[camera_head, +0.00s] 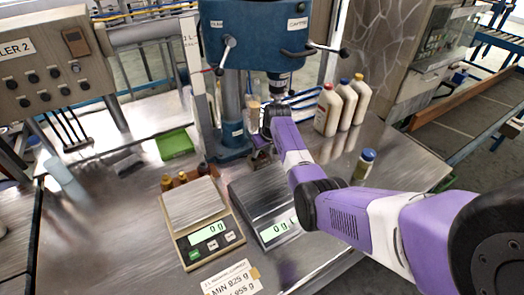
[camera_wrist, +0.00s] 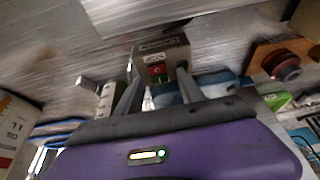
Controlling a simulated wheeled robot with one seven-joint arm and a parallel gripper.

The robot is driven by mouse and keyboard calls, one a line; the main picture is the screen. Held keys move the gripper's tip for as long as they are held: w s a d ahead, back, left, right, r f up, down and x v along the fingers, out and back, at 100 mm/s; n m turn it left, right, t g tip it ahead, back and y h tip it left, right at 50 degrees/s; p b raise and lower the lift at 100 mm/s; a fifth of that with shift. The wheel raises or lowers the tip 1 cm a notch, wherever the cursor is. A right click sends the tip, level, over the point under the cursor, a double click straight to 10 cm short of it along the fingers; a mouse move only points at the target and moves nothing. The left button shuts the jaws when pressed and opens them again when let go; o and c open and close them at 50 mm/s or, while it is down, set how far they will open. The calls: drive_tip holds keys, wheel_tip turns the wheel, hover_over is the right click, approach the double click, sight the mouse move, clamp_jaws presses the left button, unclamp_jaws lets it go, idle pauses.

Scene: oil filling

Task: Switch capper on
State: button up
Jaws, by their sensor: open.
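The blue capper (camera_head: 258,35) stands at the back of the metal bench, its label partly readable, with black-knobbed lever arms and a column (camera_head: 231,110) on a blue base. In the wrist view a grey-brown switch box (camera_wrist: 176,50) carries a small red switch (camera_wrist: 157,70) and white labels. My gripper (camera_wrist: 158,88) is open, its two fingers apart and pointing toward this box. The red switch shows between them; I cannot tell whether they touch the box. In the head view my purple arm reaches to the capper's base and hides most of the gripper and the box.
Several white oil bottles (camera_head: 327,110) with coloured caps stand right of my arm, and a blue-lidded jar (camera_head: 364,164) is nearer. Two scales, one tan (camera_head: 200,222) and one dark (camera_head: 277,233), sit in front. A green tray (camera_head: 174,143) lies at left.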

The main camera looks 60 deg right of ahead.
clamp_jaws()
